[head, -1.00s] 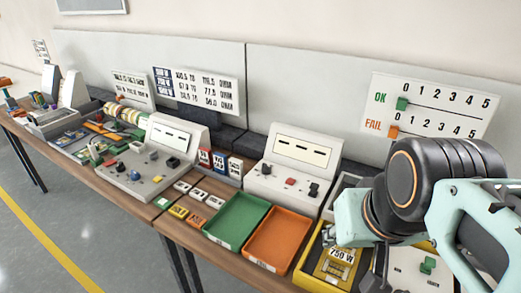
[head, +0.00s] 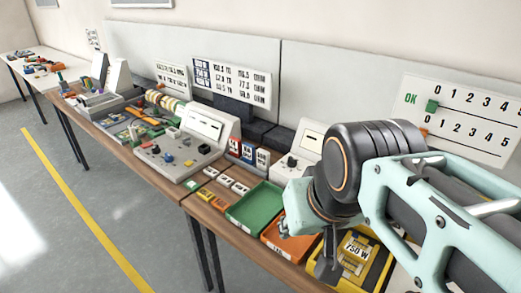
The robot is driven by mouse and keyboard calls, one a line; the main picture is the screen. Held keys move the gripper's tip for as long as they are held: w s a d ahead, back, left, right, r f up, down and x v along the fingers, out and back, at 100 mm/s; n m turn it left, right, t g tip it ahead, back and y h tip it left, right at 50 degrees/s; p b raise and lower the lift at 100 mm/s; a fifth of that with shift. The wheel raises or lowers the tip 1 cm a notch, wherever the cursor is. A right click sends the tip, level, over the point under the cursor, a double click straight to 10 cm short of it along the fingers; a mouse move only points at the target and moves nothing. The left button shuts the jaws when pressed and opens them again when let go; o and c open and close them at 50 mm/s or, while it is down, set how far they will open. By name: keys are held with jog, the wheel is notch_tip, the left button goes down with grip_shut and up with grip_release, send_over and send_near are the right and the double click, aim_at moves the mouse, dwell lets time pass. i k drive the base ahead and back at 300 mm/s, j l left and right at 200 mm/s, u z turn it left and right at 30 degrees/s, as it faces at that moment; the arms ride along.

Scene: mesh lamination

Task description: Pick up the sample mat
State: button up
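A yellow mat-like piece with a "750 W" label (head: 357,250) lies in a yellow-rimmed tray (head: 323,272) at the lower middle right of the head view. I cannot tell for sure that it is the sample mat. My arm reaches in from the right, and its wrist is above and left of this tray, over the orange tray (head: 272,239).
A green tray (head: 254,208) sits left of the orange one. Several small labelled blocks lie beside a grey control console (head: 190,150). A white machine (head: 307,146) is partly behind my arm. An OK/FAIL counter board (head: 462,118) stands at the back right. The floor in front is clear.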

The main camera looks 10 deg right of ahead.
aim_at(356, 254)
jog(key=i+j+z, duration=0.1)
jog(key=z, duration=0.35)
jog(key=j+z, duration=0.15)
jog(key=z, duration=0.25)
jog(key=i+j+z, duration=0.1)
jog(key=z, duration=0.35)
jog(key=j+z, duration=0.35)
jog(key=j, duration=0.45)
jog(key=j+z, duration=0.35)
jog(key=j, duration=0.45)
jog(key=j+z, duration=0.25)
jog(key=k+u, duration=0.1)
jog(key=u, duration=0.4)
